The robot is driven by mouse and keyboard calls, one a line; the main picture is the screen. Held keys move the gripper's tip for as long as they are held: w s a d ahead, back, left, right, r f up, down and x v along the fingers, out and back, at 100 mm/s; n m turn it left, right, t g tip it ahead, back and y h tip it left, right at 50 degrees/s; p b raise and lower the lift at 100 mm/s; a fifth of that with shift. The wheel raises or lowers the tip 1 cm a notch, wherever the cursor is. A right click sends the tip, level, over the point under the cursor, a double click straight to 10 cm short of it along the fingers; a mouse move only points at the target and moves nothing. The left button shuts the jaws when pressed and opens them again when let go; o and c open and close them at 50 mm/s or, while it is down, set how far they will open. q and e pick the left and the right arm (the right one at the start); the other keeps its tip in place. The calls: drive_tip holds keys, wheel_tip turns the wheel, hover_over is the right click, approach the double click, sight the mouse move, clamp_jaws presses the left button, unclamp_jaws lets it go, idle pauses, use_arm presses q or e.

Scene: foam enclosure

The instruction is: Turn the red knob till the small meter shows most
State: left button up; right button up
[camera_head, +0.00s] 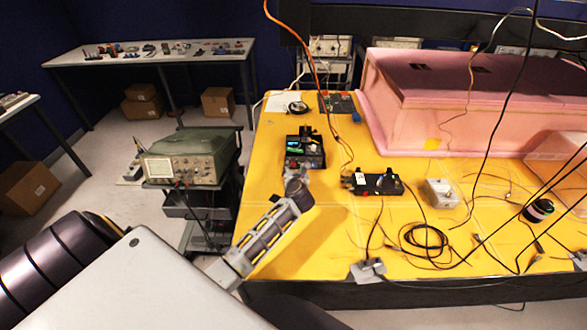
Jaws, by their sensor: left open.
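My left gripper (297,186) reaches in from the lower left over the yellow table. It is open, with its tip just in front of a black instrument box (305,150) with a small green display; I cannot tell whether they touch. A second black box (379,182) with a dark round knob sits to the right, apart from the gripper. A small pale box (442,193), perhaps the small meter, lies further right; its reading is too small to make out. I cannot clearly pick out a red knob; it may be hidden or too small. My right gripper is not in view.
A pink foam enclosure (410,110) stands at the back right of the yellow table (310,245). Loose black cables (425,238) coil at the front, and an orange cable (313,65) hangs from above. A green oscilloscope (185,165) stands on a cart to the left.

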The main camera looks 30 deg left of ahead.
use_arm(q)
drive_tip(key=shift+x, duration=0.95)
clamp_jaws()
